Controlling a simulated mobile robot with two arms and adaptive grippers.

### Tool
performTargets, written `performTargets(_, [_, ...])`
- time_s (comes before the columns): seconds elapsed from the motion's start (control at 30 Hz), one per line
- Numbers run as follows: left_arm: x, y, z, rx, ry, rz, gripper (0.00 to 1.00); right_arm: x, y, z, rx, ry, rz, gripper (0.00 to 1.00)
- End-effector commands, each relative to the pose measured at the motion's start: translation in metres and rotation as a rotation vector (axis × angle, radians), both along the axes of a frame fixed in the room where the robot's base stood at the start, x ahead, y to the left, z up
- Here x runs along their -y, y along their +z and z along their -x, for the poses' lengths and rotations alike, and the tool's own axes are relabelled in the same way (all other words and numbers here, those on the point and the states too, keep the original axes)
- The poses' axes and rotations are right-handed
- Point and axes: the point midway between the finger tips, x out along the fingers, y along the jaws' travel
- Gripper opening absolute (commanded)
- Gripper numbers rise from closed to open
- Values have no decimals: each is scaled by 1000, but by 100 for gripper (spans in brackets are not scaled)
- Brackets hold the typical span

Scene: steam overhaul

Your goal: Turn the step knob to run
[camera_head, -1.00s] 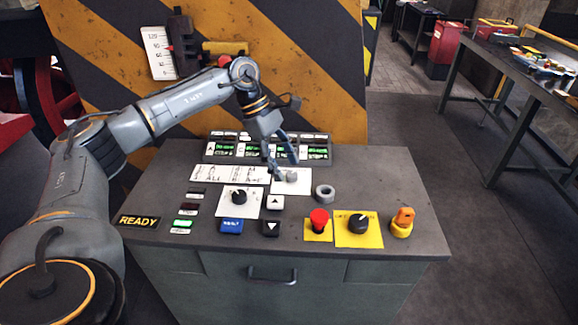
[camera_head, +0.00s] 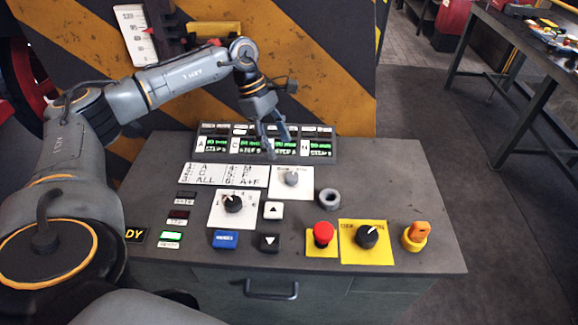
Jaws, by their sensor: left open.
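A small grey knob (camera_head: 291,179) sits on a white plate (camera_head: 304,192) in the middle of the console; its lettering is too small to read. A black rotary knob (camera_head: 233,202) with numbers around it sits on another white plate to the left. A black knob (camera_head: 367,237) is on a yellow plate at the right. I cannot read which knob is labelled step. My left gripper (camera_head: 276,148) is open and empty, its fingers pointing down, just behind and above the grey knob, apart from it. My right gripper is not in view.
Near the knobs are a red mushroom button (camera_head: 323,233), an orange key switch (camera_head: 416,233), a grey ring (camera_head: 329,199), up and down arrow buttons and a blue button (camera_head: 225,239). A display panel (camera_head: 265,145) stands behind. The console's right end is clear.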

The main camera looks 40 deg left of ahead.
Motion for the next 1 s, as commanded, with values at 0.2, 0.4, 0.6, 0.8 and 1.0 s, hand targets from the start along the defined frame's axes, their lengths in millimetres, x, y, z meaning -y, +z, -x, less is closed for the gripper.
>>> performTargets(0.2, [19, -43, 0, -5, -2, -1, 56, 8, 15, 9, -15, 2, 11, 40])
performTargets(0.4, [30, -73, -2, -4, -1, 0, 56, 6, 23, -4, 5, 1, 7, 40])
performTargets(0.6, [35, -86, -3, 0, 0, 0, 56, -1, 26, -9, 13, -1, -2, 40])
performTargets(0.8, [36, -88, -3, 0, 0, -1, 56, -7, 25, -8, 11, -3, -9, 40])
performTargets(1.0, [36, -88, -3, 0, 0, 0, 32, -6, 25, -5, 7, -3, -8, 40])
